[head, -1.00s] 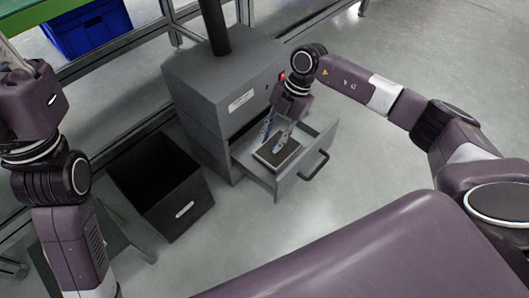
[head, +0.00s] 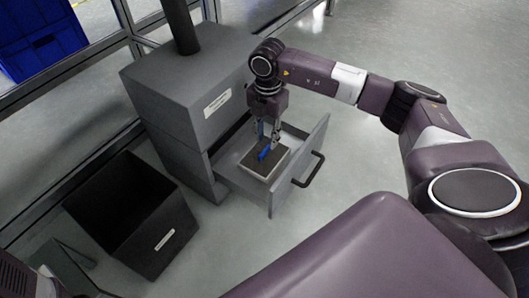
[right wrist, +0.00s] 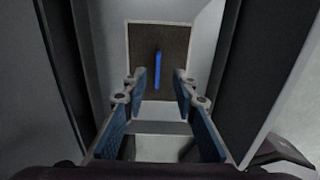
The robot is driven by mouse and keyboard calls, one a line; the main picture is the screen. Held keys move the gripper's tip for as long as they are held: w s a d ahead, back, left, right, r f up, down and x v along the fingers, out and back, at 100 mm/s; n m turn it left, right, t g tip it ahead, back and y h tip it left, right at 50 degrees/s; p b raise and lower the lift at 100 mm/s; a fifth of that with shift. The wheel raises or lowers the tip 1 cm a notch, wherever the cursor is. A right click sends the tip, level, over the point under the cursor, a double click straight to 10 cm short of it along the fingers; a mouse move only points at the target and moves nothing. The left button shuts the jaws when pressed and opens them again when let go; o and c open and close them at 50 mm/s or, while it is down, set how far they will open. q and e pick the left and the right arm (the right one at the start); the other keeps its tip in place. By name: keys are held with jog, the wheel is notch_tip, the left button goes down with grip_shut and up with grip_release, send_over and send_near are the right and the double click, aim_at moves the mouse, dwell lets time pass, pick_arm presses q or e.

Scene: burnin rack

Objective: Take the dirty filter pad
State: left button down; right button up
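The dirty filter pad (head: 278,167) is a dark grey square with a pale rim. It lies flat in the open drawer (head: 238,176) of the grey cabinet. A blue upright tab (right wrist: 157,68) stands at the middle of the pad (right wrist: 174,43). My right gripper (head: 269,135) points down above the pad. In the right wrist view its blue-padded fingers (right wrist: 160,88) are apart, with the tab between and beyond them and nothing held. My left gripper is out of view.
The grey cabinet (head: 165,100) stands behind the drawer. The drawer front has a dark handle (head: 310,170). An open black bin (head: 165,243) with a white label stands on the floor to the left. A blue crate (head: 40,42) is at the far left.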

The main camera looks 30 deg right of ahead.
aim_at(265, 149)
jog(key=shift+a+f+b, duration=0.1)
jog(key=shift+f+b, duration=0.25)
jog(key=shift+f, duration=0.1)
jog(key=f+b, duration=0.4)
jog(key=shift+w+a, duration=0.1)
jog(key=shift+a, duration=0.15)
grip_shut()
